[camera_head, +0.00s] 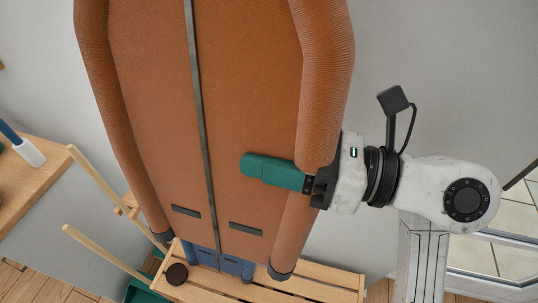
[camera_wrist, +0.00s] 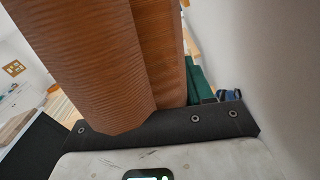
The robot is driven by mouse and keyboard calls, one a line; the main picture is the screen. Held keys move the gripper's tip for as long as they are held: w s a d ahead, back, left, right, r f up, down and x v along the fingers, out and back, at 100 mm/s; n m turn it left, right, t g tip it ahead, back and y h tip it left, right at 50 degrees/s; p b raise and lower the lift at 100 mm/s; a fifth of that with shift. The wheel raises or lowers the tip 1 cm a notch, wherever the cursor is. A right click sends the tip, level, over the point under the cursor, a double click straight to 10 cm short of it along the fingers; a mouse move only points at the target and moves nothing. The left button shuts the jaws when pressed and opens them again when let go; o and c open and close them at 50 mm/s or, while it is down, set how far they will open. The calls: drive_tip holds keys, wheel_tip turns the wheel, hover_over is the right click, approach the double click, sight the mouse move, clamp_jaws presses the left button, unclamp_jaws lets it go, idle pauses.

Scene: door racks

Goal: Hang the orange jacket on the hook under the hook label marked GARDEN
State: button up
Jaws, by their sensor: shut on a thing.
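The orange jacket (camera_head: 250,110) hangs upright and fills the middle of the head view; its top is cut off by the upper edge. It has a dark front zip, two dark pocket strips and long sleeves with dark cuffs. My gripper (camera_head: 275,173) reaches in from the right and is shut on the jacket near its right sleeve. One green finger lies across the jacket's front; the other is mostly hidden. No hook or GARDEN label is in view.
A slatted wooden bench (camera_head: 315,283) stands below the jacket, with a round dark object (camera_head: 177,274) and something blue (camera_head: 232,265) on it. Wooden rails (camera_head: 105,250) and a wooden table (camera_head: 35,170) are at left. A pale wall is behind; a glazed door (camera_head: 500,255) is lower right.

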drive_tip(key=shift+w+d+f+b, duration=0.3)
drive_tip(key=shift+w+b, duration=0.05)
drive_tip(key=shift+w, duration=0.45)
drive_tip(key=shift+w+d+f+b, duration=0.25)
drive_tip(key=shift+w+d+b, duration=0.05)
drive_tip(key=shift+w, duration=0.45)
drive_tip(key=shift+w+d+f+b, duration=0.3)
drive_tip(key=shift+w+b, duration=0.05)
drive_tip(key=shift+w, duration=0.45)
